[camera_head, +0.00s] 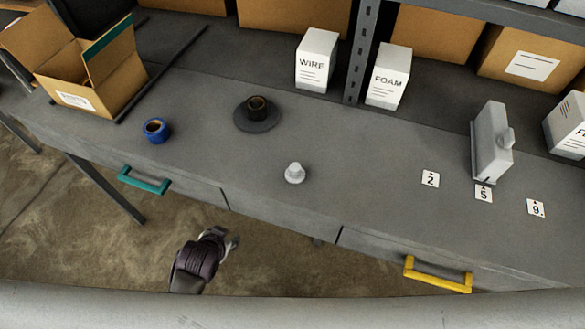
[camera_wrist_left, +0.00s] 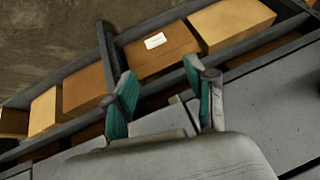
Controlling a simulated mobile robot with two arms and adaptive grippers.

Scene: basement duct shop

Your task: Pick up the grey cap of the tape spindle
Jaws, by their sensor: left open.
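The light grey cap (camera_head: 295,173) stands on the grey workbench (camera_head: 350,205), near its front edge in the head view. The tape spindle (camera_head: 257,112) stands behind it and to the left, a dark round base with a dark roll around its post. A blue tape roll (camera_head: 156,130) lies farther left. My left gripper (camera_head: 232,243) is in front of the bench, below and left of the cap and apart from it. In the left wrist view its teal-padded fingers (camera_wrist_left: 163,96) are spread with nothing between them. I cannot make out the cap in that view.
A teal handle (camera_head: 144,180) and a yellow handle (camera_head: 437,275) stick out from the bench front. WIRE (camera_head: 316,62) and FOAM (camera_head: 388,78) boxes stand at the back. A grey block-like device (camera_head: 491,145) and number cards are at right. Bench around the cap is clear.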

